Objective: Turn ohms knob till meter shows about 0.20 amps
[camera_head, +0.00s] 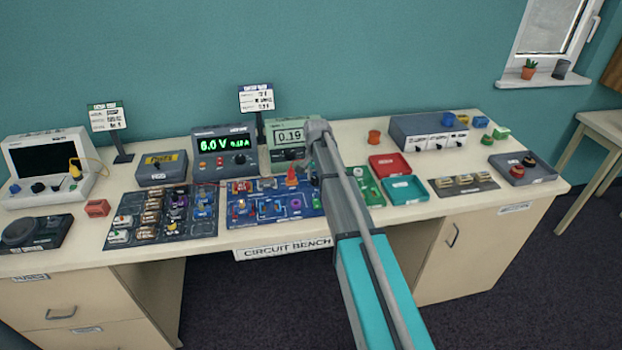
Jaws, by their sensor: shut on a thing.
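The meter (289,137) stands at the back of the bench, behind the circuit board. Its pale display reads 0.19, though the digits are small. The blue circuit board (244,214) lies in front of it with several small coloured parts on it. My arm (345,200) reaches from the lower right up over the right end of the board, its far end beside the meter. My gripper's fingers do not show, hidden behind the arm. I cannot make out the ohms knob, nor what the fingers touch.
A power supply (224,150) left of the meter shows 6.0 V in green. A dark parts tray (118,225) lies left of the board. Right of my arm are a red tray (391,166), a teal tray (404,189) and a grey box (428,131). The bench's front edge runs below.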

